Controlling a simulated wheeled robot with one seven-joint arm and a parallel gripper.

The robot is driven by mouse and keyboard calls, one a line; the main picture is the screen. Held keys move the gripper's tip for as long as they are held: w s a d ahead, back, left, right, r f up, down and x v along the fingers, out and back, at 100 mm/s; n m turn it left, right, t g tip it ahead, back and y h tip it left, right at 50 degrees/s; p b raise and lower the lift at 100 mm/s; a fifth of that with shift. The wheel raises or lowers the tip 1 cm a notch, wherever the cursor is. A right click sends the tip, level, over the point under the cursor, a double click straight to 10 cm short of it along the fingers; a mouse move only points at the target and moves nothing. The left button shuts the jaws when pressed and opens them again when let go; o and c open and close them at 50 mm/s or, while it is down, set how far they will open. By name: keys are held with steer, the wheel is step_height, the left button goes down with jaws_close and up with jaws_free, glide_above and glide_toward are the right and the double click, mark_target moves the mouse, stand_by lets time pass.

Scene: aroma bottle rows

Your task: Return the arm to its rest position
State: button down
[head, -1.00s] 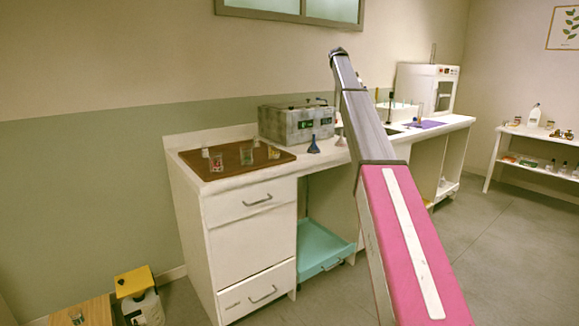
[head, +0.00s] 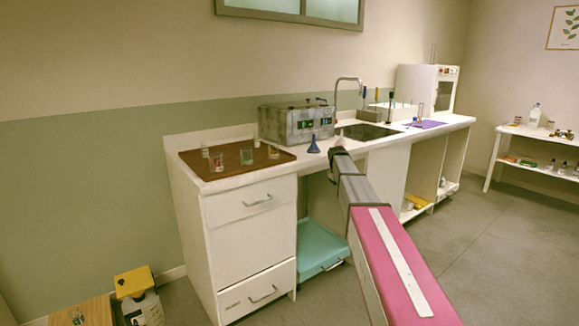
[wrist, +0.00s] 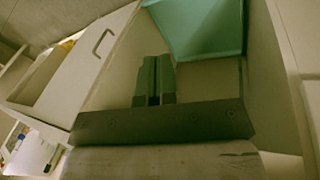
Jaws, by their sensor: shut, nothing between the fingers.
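My arm (head: 390,255), pink and grey, reaches forward from the lower right in the head view. The fingers are not visible there. In the wrist view my gripper (wrist: 154,82) shows two dark fingers side by side, shut with nothing between them. Beyond them are white cabinet panels and a turquoise surface (wrist: 200,25).
A white counter (head: 233,184) carries a brown tray (head: 190,160) with glasses, a metal box (head: 290,124), a blue funnel (head: 313,145) and a sink (head: 367,131). A side shelf (head: 510,129) stands right. Floor is clear right.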

steer(key=s+a+f+m, duration=0.1)
steer(key=s+f, duration=0.5)
steer(key=s, duration=0.7)
steer(key=s+a+f+m+g+y, duration=0.1)
steer(key=s+f, duration=0.6)
steer(key=s, duration=0.7)
steer(key=s+a+f+m+g+y, duration=0.1)
steer(key=s+f, duration=0.5)
steer(key=s, duration=0.7)
steer(key=shift+s+a+f+m, duration=0.35)
steer(key=shift+a+m, duration=0.25)
steer(key=shift+a, duration=0.4)
